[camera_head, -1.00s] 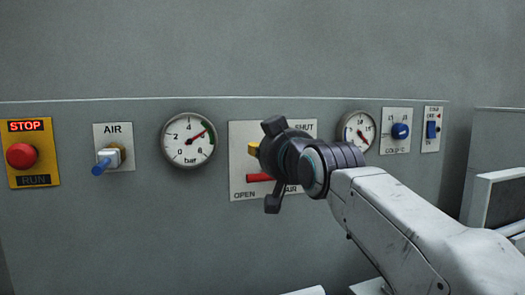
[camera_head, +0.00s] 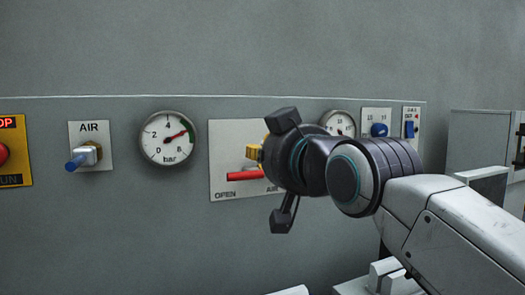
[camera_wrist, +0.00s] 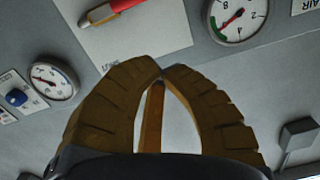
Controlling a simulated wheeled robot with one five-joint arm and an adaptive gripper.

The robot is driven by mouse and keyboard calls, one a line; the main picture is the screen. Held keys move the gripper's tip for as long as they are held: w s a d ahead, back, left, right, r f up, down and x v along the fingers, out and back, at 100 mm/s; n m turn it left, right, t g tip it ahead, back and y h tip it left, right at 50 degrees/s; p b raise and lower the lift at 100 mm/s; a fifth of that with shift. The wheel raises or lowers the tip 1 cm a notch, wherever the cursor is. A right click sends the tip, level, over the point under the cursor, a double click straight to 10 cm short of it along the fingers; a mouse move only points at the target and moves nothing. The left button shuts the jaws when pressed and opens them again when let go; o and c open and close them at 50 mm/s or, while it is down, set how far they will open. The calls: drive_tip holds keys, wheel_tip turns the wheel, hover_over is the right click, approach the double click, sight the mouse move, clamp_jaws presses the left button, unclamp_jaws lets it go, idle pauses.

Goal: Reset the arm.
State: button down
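My gripper (camera_head: 254,153) is in front of the white valve plate (camera_head: 222,156) on the grey wall panel. A red lever (camera_head: 240,176) lies level on the plate above the word OPEN. It shows in the wrist view (camera_wrist: 126,4), beyond and apart from the fingertips. My gripper hides the right part of the plate.
A pressure gauge (camera_head: 167,139), an AIR valve with a blue handle (camera_head: 83,157) and a red STOP button (camera_head: 3,154) are to the left. A second gauge (camera_head: 340,123), a blue knob (camera_head: 379,130) and a blue switch (camera_head: 409,129) are to the right.

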drive_tip(key=s+d+f+m+g+h+p, duration=0.1)
drive_tip(key=s+d+f+g+h+p, duration=0.2)
drive_tip(key=d+f, duration=0.55)
drive_tip(key=s+d+f+m+g+h+p, duration=0.1)
drive_tip(key=s+d+f+g+h+p, duration=0.3)
drive_tip(key=f, duration=0.7)
drive_tip(key=s+d+f+m+g+p, duration=0.1)
drive_tip(key=s+d+f+g, duration=0.1)
drive_tip(key=s+d+f, duration=0.2)
drive_tip(key=s+d+f+m+g+p, duration=0.1)
drive_tip(key=s+d+f+g+p, duration=0.1)
drive_tip(key=s+f, duration=0.7)
drive_tip(key=s+d+g, duration=0.1)
drive_tip(key=s+d, duration=0.1)
drive_tip(key=s, duration=0.1)
drive_tip(key=shift+s+f+h, duration=0.2)
drive_tip(key=shift+f+h, duration=0.1)
drive_tip(key=shift+f, duration=0.05)
